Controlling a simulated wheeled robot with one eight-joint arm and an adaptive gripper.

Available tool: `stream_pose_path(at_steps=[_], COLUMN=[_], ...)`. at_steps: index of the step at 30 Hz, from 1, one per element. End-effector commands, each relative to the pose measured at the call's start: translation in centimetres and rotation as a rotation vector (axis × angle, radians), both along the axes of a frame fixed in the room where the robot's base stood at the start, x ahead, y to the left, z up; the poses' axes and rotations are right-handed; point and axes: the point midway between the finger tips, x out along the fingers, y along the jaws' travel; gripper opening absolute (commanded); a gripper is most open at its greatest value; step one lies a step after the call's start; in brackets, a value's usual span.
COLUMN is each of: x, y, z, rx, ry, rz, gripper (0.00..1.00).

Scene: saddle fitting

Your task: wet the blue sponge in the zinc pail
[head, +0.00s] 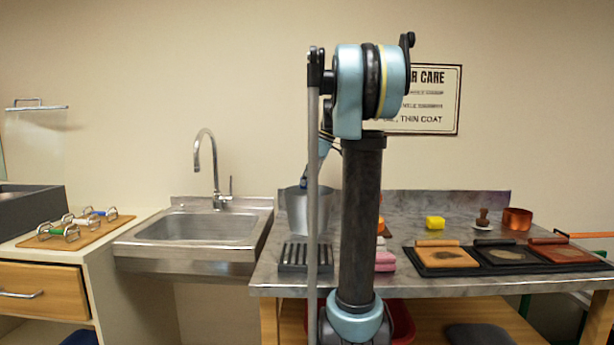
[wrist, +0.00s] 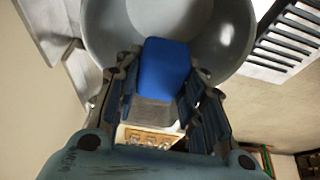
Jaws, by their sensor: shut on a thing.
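The blue sponge (wrist: 165,68) is between the two fingers of my gripper (wrist: 163,78) in the wrist view, with a grey band at its near end. My gripper is shut on it. The zinc pail (wrist: 228,45) lies around and behind the sponge in that view, its grey inside wall showing on both sides. The sponge overlaps the pail's mouth; how deep it is and whether it touches water I cannot tell. In the head view the pail (head: 296,212) stands on the metal bench, partly hidden by my arm, and the sponge is out of sight.
A slotted rack (head: 293,258) stands in front of the pail, and a sink (head: 205,228) is to the left.

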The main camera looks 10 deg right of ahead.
Motion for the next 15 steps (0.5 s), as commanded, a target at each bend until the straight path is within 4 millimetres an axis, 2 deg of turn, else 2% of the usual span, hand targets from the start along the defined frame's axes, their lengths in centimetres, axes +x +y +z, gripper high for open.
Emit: stream_pose_path(at_steps=[15], x=[0.0], y=[0.0], z=[-3.6], rx=[0.0], ry=[0.0], rz=[0.0], gripper=[0.18])
